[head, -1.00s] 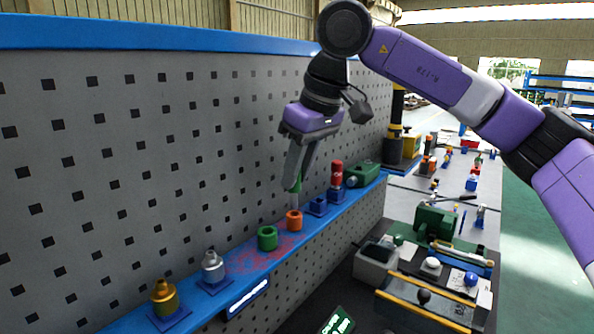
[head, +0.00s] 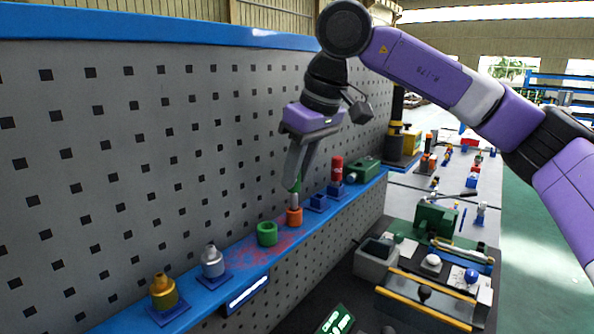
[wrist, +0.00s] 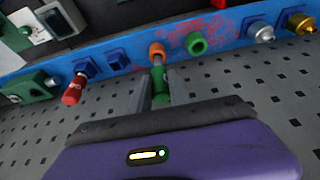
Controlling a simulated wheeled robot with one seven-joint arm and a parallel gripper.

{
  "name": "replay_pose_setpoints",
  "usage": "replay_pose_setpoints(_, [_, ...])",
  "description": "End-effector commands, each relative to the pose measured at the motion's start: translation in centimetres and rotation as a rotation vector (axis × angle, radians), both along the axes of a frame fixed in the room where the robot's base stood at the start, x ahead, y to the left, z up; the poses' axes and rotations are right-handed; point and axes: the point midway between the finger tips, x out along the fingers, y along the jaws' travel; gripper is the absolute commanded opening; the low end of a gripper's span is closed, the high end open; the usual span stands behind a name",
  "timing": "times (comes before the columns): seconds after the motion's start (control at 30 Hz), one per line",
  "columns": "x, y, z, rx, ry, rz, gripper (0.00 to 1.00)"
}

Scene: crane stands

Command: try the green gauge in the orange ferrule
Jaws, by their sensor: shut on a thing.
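My gripper (head: 294,184) points down, shut on the green gauge (wrist: 160,99). The gauge has a green handle between the fingers and a grey pin below it, and it is roughly upright. The orange ferrule (head: 294,217) stands on the blue shelf directly under the pin. It also shows in the wrist view (wrist: 156,48). The pin's lower end meets the ferrule's top edge in the head view; I cannot tell whether the tip is inside the bore.
The blue shelf (head: 215,293) also holds a green ring (head: 267,234), empty blue stand (head: 317,203), red-topped piece (head: 337,170), silver piece (head: 212,262) and brass piece (head: 163,292). A grey perforated panel (head: 130,150) rises behind. A cluttered bench (head: 400,310) lies right.

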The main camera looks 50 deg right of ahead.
Motion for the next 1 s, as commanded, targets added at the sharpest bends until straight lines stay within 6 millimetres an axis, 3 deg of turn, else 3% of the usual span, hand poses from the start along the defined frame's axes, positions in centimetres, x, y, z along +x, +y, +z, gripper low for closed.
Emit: replay_pose_setpoints(1.0, [0.0,0.0,-1.4,0.0,0.0,0.0,0.0])
